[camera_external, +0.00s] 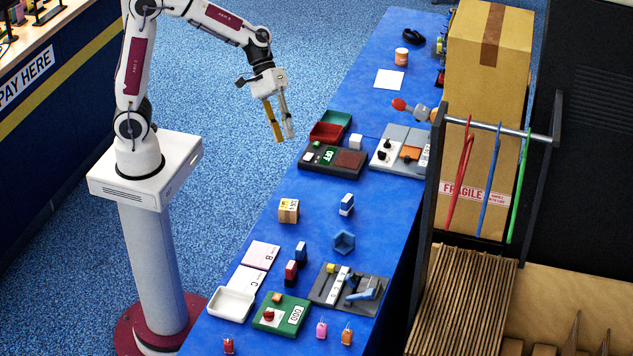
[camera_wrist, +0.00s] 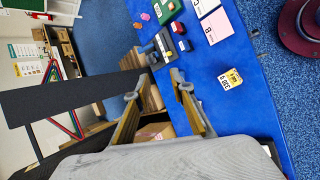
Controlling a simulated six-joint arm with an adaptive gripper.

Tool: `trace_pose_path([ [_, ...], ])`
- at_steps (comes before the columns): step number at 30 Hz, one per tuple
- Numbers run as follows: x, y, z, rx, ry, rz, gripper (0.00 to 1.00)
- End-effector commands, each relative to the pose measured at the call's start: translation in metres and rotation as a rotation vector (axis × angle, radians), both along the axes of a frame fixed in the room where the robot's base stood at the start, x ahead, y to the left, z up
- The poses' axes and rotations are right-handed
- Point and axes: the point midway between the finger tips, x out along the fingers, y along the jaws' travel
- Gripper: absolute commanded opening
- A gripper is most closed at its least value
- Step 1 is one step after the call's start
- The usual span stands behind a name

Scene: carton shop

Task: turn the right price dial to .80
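My gripper (camera_external: 283,136) hangs over the blue floor just left of the blue table, high and apart from everything. Its two fingers are spread with nothing between them; they also show in the wrist view (camera_wrist: 156,86). No dial is clearly readable as the right price dial. A small cardboard-coloured block (camera_external: 288,211) with a yellow and white printed face stands mid-table; its printed face shows in the wrist view (camera_wrist: 230,79). A green panel (camera_external: 292,321) with a red knob and a number plate lies near the table's front. Its digits are too small to read surely.
A dark panel marked OFF (camera_external: 317,169) and a grey panel with black knobs (camera_external: 387,161) lie farther back. A grey panel with a blue lever (camera_external: 325,297) and a white tray (camera_external: 230,305) lie near the front. A rack with coloured hangers (camera_external: 487,128) stands right.

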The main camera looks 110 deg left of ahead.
Motion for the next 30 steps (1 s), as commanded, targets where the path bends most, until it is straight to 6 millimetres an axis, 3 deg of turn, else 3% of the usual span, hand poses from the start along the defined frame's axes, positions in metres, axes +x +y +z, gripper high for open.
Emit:
trace_pose_path([
  [15, 0.082, 0.093, -0.049, -0.322, 0.047, 0.385, 0.24],
  [30, 0.127, 0.213, -0.12, -0.623, 0.056, 0.768, 0.24],
])
